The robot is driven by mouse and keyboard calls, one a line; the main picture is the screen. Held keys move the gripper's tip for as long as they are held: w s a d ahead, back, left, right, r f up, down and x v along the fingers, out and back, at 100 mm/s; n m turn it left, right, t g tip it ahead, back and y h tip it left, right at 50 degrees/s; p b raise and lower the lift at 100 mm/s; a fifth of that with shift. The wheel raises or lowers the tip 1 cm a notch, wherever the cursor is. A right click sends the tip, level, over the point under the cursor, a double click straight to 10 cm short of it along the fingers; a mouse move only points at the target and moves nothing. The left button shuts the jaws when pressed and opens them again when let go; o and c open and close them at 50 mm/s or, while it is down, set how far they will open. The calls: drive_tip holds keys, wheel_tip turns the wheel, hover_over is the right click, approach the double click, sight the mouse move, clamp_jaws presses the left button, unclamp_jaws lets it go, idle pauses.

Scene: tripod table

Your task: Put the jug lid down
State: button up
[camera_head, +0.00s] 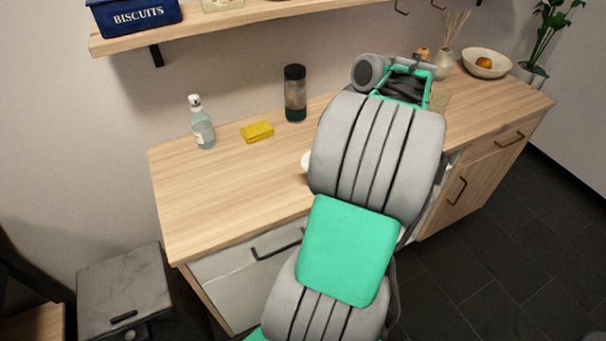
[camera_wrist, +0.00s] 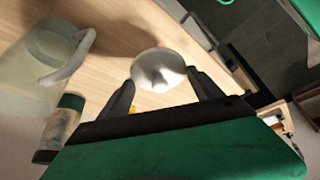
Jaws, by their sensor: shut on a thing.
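The jug lid (camera_wrist: 158,65) is a white round disc with a raised middle. It shows between the two dark fingers of my gripper (camera_wrist: 160,78) in the wrist view, and the gripper is shut on it. The lid appears above the wooden worktop, with a shadow beside it; its exact height is unclear. A pale greenish jug (camera_wrist: 38,62) with a white curved handle stands to the left in the wrist view.
The worktop (camera_head: 205,190) is clear at its front left. A white bowl (camera_head: 486,64) is at the far right. A shelf (camera_head: 230,19) hangs above.

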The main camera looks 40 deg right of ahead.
drive_tip(key=w+f, duration=0.1)
drive_tip(key=w+a+f, duration=0.1)
drive_tip(key=f, duration=0.1)
drive_tip(key=w+f, duration=0.2)
drive_tip(key=shift+w+a+f, duration=0.1)
drive_tip(key=shift+a+f, duration=0.1)
drive_tip(key=shift+a, duration=0.1)
wheel_tip(320, 180, down, 3)
drive_tip(key=shift+w+a+r, duration=0.1)
drive_tip(key=shift+w, duration=0.05)
drive_tip(key=shift+f, duration=0.45)
drive_tip(key=o, duration=1.3)
drive_tip(key=shift+r, duration=0.15)
